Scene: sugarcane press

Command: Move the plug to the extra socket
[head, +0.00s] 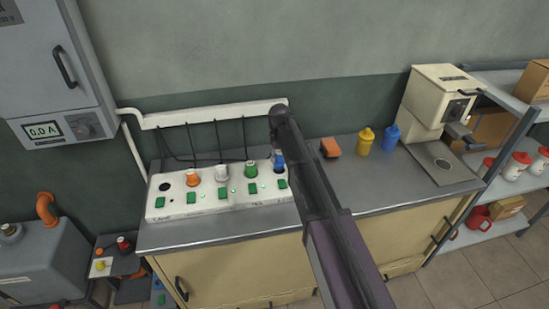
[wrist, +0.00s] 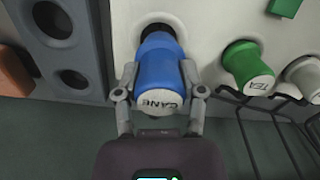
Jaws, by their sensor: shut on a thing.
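The blue plug (head: 279,162), marked CANE on its pale end, is at the right end of the white socket strip (head: 222,203). In the wrist view my gripper (wrist: 160,88) is shut on the sides of the blue plug (wrist: 160,65). A dark socket opening (wrist: 155,31) shows at the plug's far end; I cannot tell how deep the plug sits. An empty socket (head: 164,186) is at the strip's left end; its label is too small to read. In the head view my arm hides most of the gripper.
Orange (head: 193,178), white (head: 222,173) and green (head: 251,168) plugs stand between the empty socket and the blue plug. Dark cords hang behind them from a white wall duct (head: 215,114). Yellow (head: 364,141) and blue (head: 390,137) bottles stand right of my arm. The meter (head: 43,130) reads 0.0 A.

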